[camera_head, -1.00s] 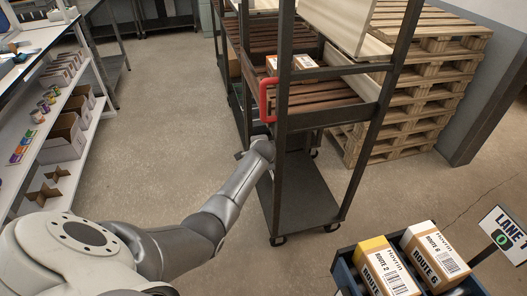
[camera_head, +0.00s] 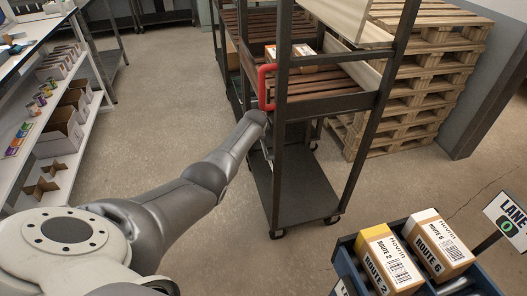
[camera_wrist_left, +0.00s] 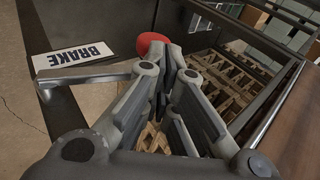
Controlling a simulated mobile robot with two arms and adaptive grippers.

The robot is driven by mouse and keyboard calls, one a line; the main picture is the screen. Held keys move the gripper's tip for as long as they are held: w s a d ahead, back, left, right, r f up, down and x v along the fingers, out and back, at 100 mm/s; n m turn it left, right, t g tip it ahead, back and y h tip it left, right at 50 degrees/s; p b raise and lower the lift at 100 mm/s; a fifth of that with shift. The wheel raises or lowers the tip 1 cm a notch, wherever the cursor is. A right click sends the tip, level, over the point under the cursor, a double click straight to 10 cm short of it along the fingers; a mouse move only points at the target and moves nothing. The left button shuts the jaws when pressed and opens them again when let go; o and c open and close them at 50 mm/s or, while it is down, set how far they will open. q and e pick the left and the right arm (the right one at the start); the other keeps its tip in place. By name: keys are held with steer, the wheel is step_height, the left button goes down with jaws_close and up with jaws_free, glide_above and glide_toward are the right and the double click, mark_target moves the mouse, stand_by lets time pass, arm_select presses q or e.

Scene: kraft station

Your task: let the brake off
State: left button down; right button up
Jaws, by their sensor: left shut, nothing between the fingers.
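In the left wrist view a white BRAKE label (camera_wrist_left: 75,59) sits on a dark frame. Beside it a grey lever bar (camera_wrist_left: 85,75) runs toward my gripper, and a red knob (camera_wrist_left: 151,43) shows just beyond the fingers. My left gripper (camera_wrist_left: 168,62) is shut and empty, close to the knob; I cannot tell whether it touches. In the head view my left arm reaches to the dark metal trolley (camera_head: 281,140), and its gripper is hidden behind the trolley's post. The brake lever is not clear there. My right gripper is not in view.
A red handle (camera_head: 264,88) is on the trolley's near left post. Pallets (camera_head: 440,60) are stacked behind. White shelving (camera_head: 85,125) is at left, with open floor between.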

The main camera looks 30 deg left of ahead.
arm_select(q)
steer(key=shift+r, duration=0.1)
stand_by(0.6)
steer(key=v, duration=1.2)
steer(key=shift+d, duration=0.1)
stand_by(0.5)
steer(key=s+d+f+n+g+h, duration=0.1)
steer(key=s+d+f, duration=0.2)
steer(key=s+f, duration=0.55)
steer(key=s+d+f+n+g+h, duration=0.1)
steer(key=s+d+f, duration=0.25)
steer(key=f, duration=1.05)
steer(key=s+d+f+g, duration=0.1)
steer(key=s+d+f, duration=0.2)
steer(key=s+f, duration=0.65)
steer(key=s+d+f+n+g+h, duration=0.1)
steer(key=s+d+f, duration=0.3)
steer(key=s, duration=0.8)
steer(key=s+d+f+n+h, duration=0.1)
steer(key=s+d+f, duration=0.3)
steer(key=s+f, duration=0.4)
steer(key=s+d+f+n+g, duration=0.1)
steer(key=s+d+f, duration=0.3)
steer(key=s, duration=1.1)
step_height(320, 180, down, 3)
steer(key=shift+s+n+g+h, duration=0.3)
steer(key=shift+s+n+h, duration=0.1)
steer(key=shift+n, duration=0.3)
